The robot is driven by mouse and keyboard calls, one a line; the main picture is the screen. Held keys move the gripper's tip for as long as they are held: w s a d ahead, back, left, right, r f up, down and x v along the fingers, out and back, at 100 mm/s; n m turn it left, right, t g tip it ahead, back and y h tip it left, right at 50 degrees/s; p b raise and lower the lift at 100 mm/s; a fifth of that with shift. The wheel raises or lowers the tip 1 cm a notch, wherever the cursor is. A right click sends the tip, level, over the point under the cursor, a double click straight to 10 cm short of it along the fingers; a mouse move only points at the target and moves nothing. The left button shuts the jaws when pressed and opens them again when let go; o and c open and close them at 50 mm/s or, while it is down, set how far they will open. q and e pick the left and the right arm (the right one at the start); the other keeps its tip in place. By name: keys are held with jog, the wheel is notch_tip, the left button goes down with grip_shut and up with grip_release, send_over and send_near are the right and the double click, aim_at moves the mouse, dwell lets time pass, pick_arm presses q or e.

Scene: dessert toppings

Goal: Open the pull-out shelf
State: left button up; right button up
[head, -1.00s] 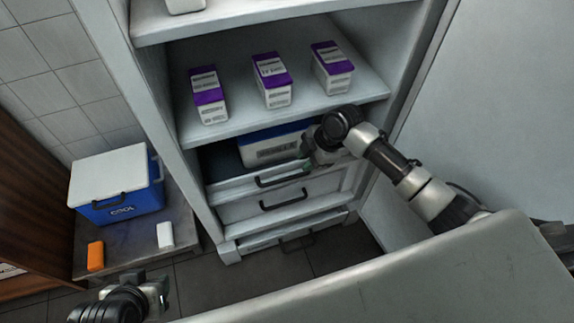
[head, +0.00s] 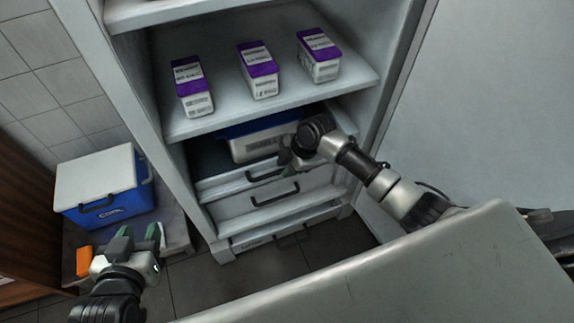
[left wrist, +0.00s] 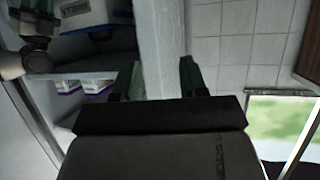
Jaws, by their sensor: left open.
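The pull-out shelf (head: 215,187) is in the white cabinet, below the shelf of purple-topped cartons. It has a pale front with a dark bar handle (head: 264,175), and a white container with a blue lid (head: 258,146) stands on it. My right gripper (head: 289,161) is at the right end of this front, close to the handle; its fingers are small and partly hidden, so I cannot tell whether it touches or grips. My left gripper (head: 139,236) is open and empty at lower left, away from the cabinet. Its spread fingers also show in the left wrist view (left wrist: 160,80).
Purple-and-white cartons (head: 258,72) stand on the shelf above. A drawer (head: 235,207) with its own handle is below. A blue cooler (head: 100,190) and an orange item (head: 83,262) are on a low stand at left. A large pale surface (head: 390,270) fills the lower right.

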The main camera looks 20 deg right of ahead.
jog(key=shift+c, duration=0.4)
grip_shut()
jog(key=shift+s, duration=0.1)
